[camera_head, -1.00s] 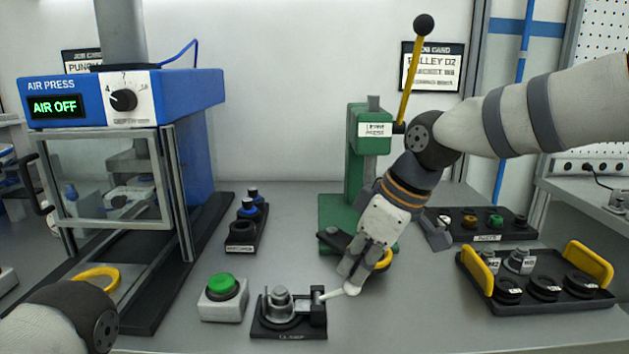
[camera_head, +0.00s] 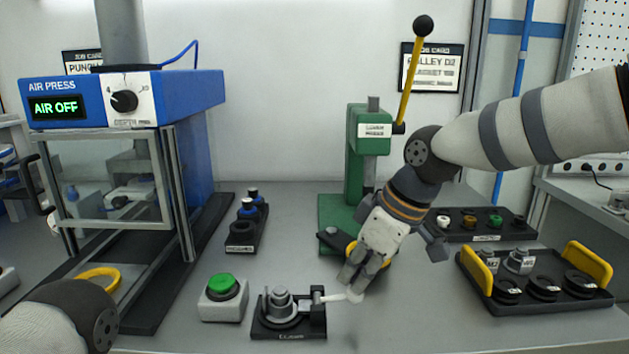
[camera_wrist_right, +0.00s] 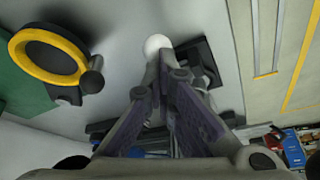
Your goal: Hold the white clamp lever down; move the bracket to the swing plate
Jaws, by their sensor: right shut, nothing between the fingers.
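The white clamp lever (camera_head: 333,298) sticks out to the right, nearly level, from a black clamp fixture (camera_head: 290,331). A grey metal part, which looks like the bracket (camera_head: 280,299), sits on the fixture. My right gripper (camera_head: 354,284) is shut and empty, with its fingertips at the lever's ball end; contact looks likely but is partly hidden. In the right wrist view the white ball (camera_wrist_right: 157,44) shows just beyond the fingertips (camera_wrist_right: 167,75). The dark plate (camera_head: 331,239) with a yellow ring at the green press seems to be the swing plate; my gripper partly covers it. My left gripper is out of view.
A green push-button box (camera_head: 222,299) stands left of the fixture. The blue air press (camera_head: 190,100) reads AIR OFF. A black tray with yellow handles (camera_head: 545,305) lies at right. The green lever press (camera_head: 356,160) stands behind my right gripper. Bare table lies right of the lever.

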